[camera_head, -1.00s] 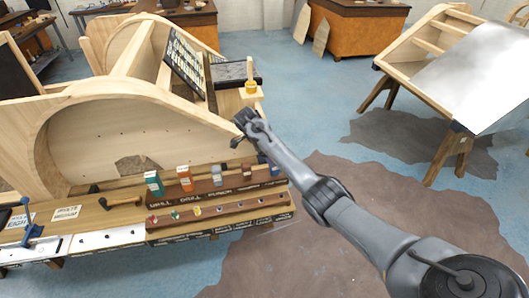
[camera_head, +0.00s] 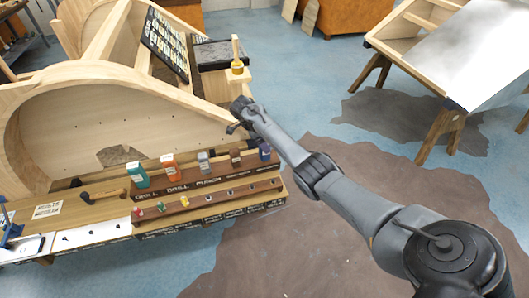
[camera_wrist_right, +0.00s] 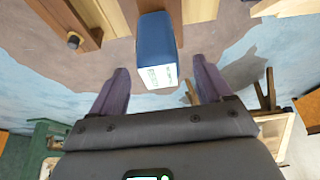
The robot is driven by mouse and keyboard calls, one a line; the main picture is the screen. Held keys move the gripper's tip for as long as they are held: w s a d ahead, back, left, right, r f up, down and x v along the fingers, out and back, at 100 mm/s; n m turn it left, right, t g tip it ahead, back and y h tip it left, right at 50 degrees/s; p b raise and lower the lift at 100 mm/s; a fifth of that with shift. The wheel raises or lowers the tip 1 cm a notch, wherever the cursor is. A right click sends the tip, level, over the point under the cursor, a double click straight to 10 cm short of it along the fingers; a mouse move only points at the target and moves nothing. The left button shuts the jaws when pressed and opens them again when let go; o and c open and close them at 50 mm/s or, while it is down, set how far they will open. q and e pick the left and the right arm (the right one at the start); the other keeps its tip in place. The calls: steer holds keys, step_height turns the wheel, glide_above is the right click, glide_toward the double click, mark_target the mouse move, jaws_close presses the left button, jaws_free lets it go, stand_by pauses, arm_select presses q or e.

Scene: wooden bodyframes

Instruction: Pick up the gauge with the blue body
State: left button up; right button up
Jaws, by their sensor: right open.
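The gauge with the blue body (camera_head: 265,151) stands at the right end of the wooden tool rack, partly dark and small in the head view. In the right wrist view, the blue body (camera_wrist_right: 154,38) shows large, with a white printed label on its end. My right gripper (camera_wrist_right: 160,84) is open and empty, with the blue body ahead of and between its two fingers; no contact shows. In the head view, the right gripper (camera_head: 236,125) is above and left of the blue gauge. My left gripper is not in view.
Other gauges stand along the rack (camera_head: 218,186): green (camera_head: 137,175), orange (camera_head: 168,167), grey (camera_head: 204,161) and brown (camera_head: 236,158). A large curved wooden frame (camera_head: 75,120) rises behind them. A slanted metal-topped stand (camera_head: 465,60) is at right.

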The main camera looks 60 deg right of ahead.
steer(key=shift+b+x, duration=0.35)
steer(key=shift+x, duration=1.4)
steer(key=shift+s, duration=0.1)
steer(key=shift+c, duration=0.3)
steer(key=c, duration=1.2)
